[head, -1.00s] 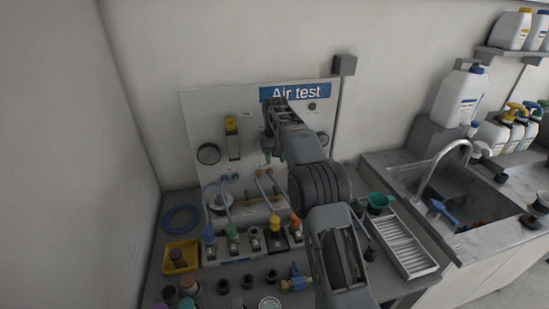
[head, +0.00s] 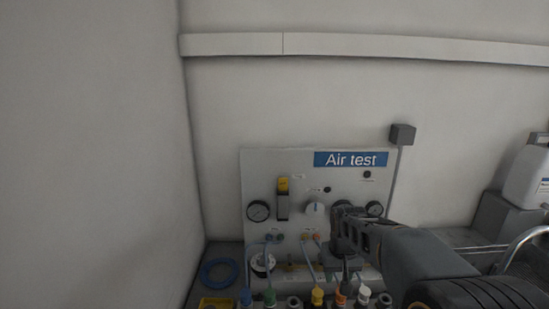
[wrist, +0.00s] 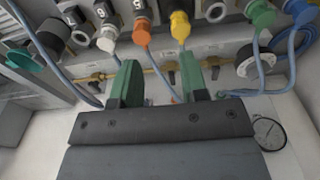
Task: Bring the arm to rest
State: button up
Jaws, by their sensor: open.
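My gripper (head: 345,222) is in front of the lower right part of the air test panel (head: 262,180) in the head view, beside the right gauge (head: 374,208). My arm comes in from the lower right corner. In the wrist view, my gripper (wrist: 158,76) has its two green fingers apart, with nothing held between them. Behind the fingers are the panel's brass fittings and hoses. I cannot tell the exact gap between the fingers and the panel.
Coloured hose connectors, including a yellow one (head: 317,295), stand in a row below the panel. A blue hose coil (head: 219,273) lies at left. The left gauge (head: 258,211) is on the panel. A white jug (head: 528,175) stands at right.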

jog(key=s+r+t, duration=0.3)
jog(key=s, duration=1.3)
